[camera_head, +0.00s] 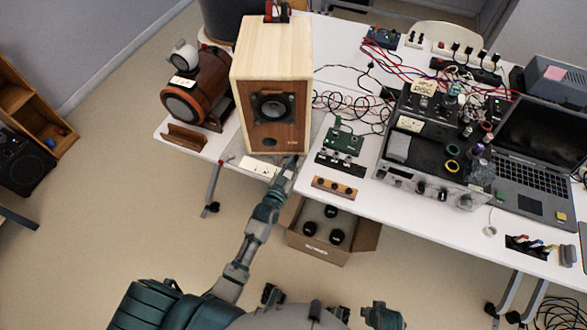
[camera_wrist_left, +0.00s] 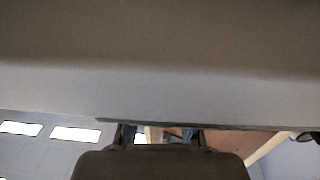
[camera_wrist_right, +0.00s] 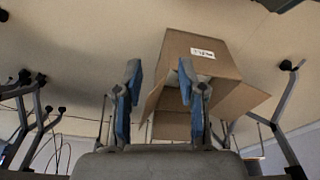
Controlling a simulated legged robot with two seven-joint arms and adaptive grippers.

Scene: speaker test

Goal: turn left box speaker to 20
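The light wooden box speaker (camera_head: 272,80) stands upright near the table's left end, with a dark round driver in a brown front panel. A white plate (camera_head: 259,167) lies at the table edge below it; any marks on it are too small to read. My left gripper (camera_head: 293,163) is at the table's front edge, just below the speaker's front. In the left wrist view the left gripper (camera_wrist_left: 160,134) has its fingers apart, their tips mostly hidden behind a grey edge. In the right wrist view my right gripper (camera_wrist_right: 160,78) is open and empty.
A brown cylindrical speaker (camera_head: 195,92) stands left of the box speaker. A green circuit board (camera_head: 343,140) and a wooden strip with knobs (camera_head: 334,187) lie to its right. An open cardboard box (camera_head: 319,253) is under the table. Cables and electronics crowd the table's right side.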

